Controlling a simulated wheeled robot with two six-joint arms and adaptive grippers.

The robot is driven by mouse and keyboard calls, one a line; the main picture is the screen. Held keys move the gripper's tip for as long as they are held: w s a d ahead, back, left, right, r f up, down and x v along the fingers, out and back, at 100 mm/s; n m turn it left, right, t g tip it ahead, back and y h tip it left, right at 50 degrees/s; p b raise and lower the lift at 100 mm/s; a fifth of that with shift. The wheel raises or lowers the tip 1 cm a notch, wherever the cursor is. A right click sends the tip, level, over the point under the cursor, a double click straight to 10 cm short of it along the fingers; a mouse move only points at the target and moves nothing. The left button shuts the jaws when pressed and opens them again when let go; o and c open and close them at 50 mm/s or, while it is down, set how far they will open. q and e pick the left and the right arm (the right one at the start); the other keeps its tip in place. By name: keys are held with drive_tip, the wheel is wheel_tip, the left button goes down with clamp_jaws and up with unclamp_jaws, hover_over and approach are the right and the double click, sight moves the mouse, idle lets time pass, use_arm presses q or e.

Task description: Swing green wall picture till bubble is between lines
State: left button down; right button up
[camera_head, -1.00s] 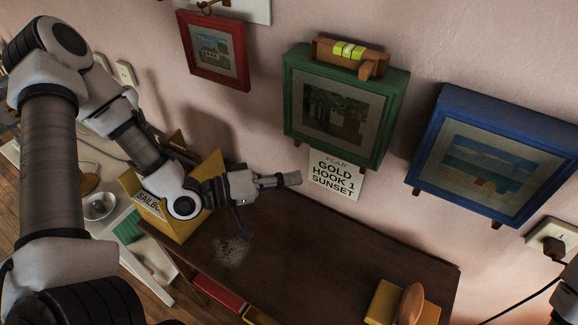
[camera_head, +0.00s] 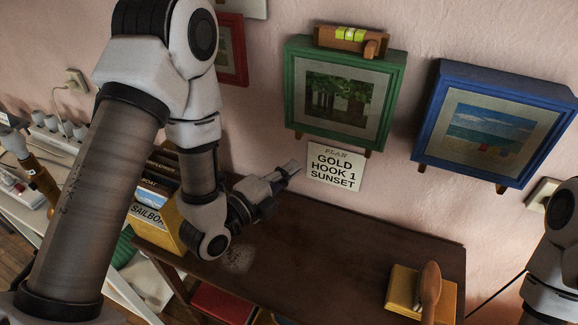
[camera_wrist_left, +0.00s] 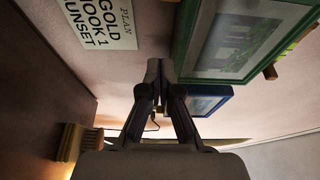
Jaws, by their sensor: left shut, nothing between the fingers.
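The green wall picture (camera_head: 295,88) hangs between a red and a blue one. A wooden level (camera_head: 325,37) with a yellow-green vial (camera_head: 350,34) lies along its top edge. The vial is too small to tell where the bubble sits between the lines. My left gripper (camera_head: 295,167) is shut and empty, just below the picture's lower left corner and left of the paper sign. In the left wrist view the shut fingertips (camera_wrist_left: 153,66) are beside the green frame's edge (camera_wrist_left: 182,45); I cannot tell whether they touch. My right gripper is out of view.
The plan sign (camera_head: 334,167) is on the wall under the green picture. The blue picture (camera_head: 425,120) hangs to the right, the red one (camera_head: 241,50) to the left. The dark cabinet top (camera_head: 330,245) below is mostly clear, with a yellow box (camera_head: 403,286) at right.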

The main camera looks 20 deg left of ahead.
use_arm(q)
drive_tip(key=b+x, duration=0.1)
drive_tip(key=x, duration=0.8)
drive_tip(key=a, duration=0.5)
drive_tip(key=shift+r, duration=0.15)
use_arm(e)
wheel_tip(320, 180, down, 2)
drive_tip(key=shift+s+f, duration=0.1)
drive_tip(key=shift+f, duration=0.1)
use_arm(q)
drive_tip(key=shift+w+d, duration=0.1)
